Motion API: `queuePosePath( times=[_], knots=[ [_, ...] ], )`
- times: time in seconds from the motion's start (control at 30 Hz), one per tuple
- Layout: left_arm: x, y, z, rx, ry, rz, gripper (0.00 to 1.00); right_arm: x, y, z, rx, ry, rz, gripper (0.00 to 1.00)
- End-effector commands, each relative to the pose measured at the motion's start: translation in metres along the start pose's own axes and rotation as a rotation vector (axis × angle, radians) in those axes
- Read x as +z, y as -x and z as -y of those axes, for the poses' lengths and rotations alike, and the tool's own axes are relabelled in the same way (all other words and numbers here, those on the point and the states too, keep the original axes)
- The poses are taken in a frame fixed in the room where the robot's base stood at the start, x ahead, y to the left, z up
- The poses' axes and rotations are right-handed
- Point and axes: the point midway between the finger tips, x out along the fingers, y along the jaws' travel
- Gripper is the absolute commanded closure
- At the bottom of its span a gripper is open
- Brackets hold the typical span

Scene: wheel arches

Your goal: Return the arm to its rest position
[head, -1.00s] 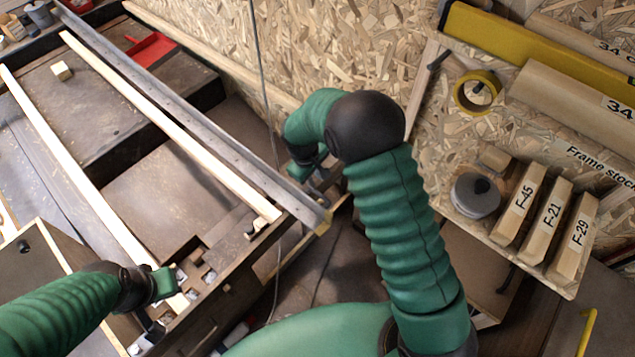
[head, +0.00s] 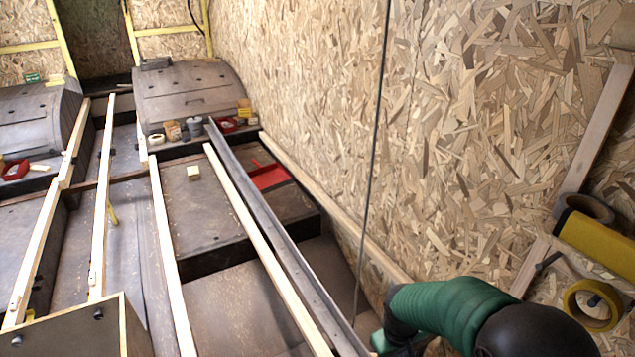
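My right arm (head: 452,306), green with dark joints, shows at the lower right, bent with its wrist toward the lower middle. My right gripper lies at or below the bottom edge, near the near end of the long grey metal rail (head: 285,250); its fingers cannot be made out. My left arm and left gripper are out of view.
Long pale wooden strips (head: 265,250) run away beside the rail over dark platforms. A red dustpan (head: 268,177) and a small wood block (head: 193,172) lie farther off. Two dark wheel arches (head: 190,92) stand at the back. A chipboard wall (head: 440,130) bounds the right; yellow tape (head: 592,304) is near my arm.

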Motion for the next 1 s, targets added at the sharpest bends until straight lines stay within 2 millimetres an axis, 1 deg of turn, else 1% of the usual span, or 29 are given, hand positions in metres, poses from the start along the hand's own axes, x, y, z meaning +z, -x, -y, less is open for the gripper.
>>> queuePosePath(
  times=[0.03,0.1,0.2,0.33,0.37,0.4,0.47,0.57,0.67,0.7,0.8,0.9,1.0],
  knots=[
    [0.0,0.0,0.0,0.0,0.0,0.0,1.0,0.02,0.014,0.006,-0.017,-0.05,-0.023,0.79],
    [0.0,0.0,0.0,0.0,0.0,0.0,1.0,0.045,0.026,0.015,-0.04,-0.123,-0.051,0.79],
    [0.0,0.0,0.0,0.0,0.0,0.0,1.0,0.08,0.039,0.027,-0.066,-0.218,-0.085,0.79],
    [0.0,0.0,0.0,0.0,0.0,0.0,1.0,0.125,0.048,0.042,-0.091,-0.336,-0.124,0.79],
    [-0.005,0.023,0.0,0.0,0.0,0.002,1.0,0.118,0.071,0.037,-0.09,-0.332,-0.124,0.79],
    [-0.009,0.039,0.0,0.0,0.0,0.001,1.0,0.116,0.086,0.035,-0.09,-0.329,-0.121,0.79],
    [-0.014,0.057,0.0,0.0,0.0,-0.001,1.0,0.114,0.103,0.033,-0.09,-0.327,-0.119,0.79],
    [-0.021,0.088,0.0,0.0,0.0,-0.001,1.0,0.111,0.135,0.028,-0.09,-0.326,-0.117,0.79],
    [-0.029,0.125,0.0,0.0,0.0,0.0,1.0,0.108,0.172,0.023,-0.09,-0.325,-0.117,0.79],
    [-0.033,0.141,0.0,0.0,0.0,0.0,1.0,0.106,0.189,0.021,-0.09,-0.325,-0.117,0.79],
    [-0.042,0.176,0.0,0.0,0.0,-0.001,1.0,0.103,0.225,0.015,-0.09,-0.324,-0.117,0.79],
    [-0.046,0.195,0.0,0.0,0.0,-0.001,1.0,0.101,0.244,0.013,-0.09,-0.324,-0.116,0.79],
    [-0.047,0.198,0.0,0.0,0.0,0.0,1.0,0.101,0.246,0.012,-0.09,-0.323,-0.116,0.79]
  ],
)
